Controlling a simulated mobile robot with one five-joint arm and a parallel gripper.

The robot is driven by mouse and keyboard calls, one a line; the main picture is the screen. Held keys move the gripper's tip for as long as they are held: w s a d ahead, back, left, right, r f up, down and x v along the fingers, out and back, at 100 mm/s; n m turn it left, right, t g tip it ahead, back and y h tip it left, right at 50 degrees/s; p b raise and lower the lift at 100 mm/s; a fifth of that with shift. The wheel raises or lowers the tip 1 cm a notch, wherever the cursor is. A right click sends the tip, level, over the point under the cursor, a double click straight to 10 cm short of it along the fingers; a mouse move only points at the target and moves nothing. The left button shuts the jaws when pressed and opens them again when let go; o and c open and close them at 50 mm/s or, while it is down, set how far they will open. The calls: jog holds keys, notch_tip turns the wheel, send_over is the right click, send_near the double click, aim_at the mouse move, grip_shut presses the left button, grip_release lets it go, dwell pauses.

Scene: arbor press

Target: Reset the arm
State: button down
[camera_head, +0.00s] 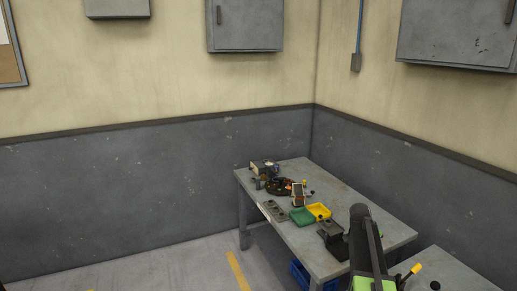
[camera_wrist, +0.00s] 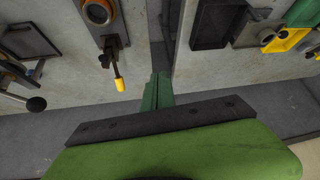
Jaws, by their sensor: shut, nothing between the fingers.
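My gripper (camera_wrist: 156,92) shows in the wrist view as green fingers pressed together, with nothing between them. It points at the gap between two grey worktables and touches nothing that I can see. Behind the fingers are a dark plate and my green wrist housing. In the head view my arm (camera_head: 361,237) rises at the lower right, dark with a green part, in front of the main worktable (camera_head: 385,231). The gripper's tips cannot be made out there.
The worktable holds a green tray (camera_head: 301,216), a yellow tray (camera_head: 318,211) and a dark block-like device (camera_head: 331,237). A second table (camera_head: 450,277) stands at the lower right. A yellow-tipped lever (camera_wrist: 119,84) and a black ball handle (camera_wrist: 36,104) stick out near the gripper.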

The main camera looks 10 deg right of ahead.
jog(key=s+a+f+n+y+b, duration=0.1)
jog(key=s+a+f+n, duration=0.15)
jog(key=a, duration=0.95)
jog(key=s+a+f+n+y+b, duration=0.1)
jog(key=a+f+n+y+b, duration=0.15)
jog(key=a, duration=0.95)
jog(key=s+a+f+n+g+y, duration=0.2)
jog(key=s+a+n, duration=0.5)
jog(key=s+a, duration=0.6)
jog(key=s+f+g, duration=0.1)
jog(key=s, duration=0.1)
jog(key=shift+s+a+f, duration=0.2)
jog(key=shift+s+a, duration=0.2)
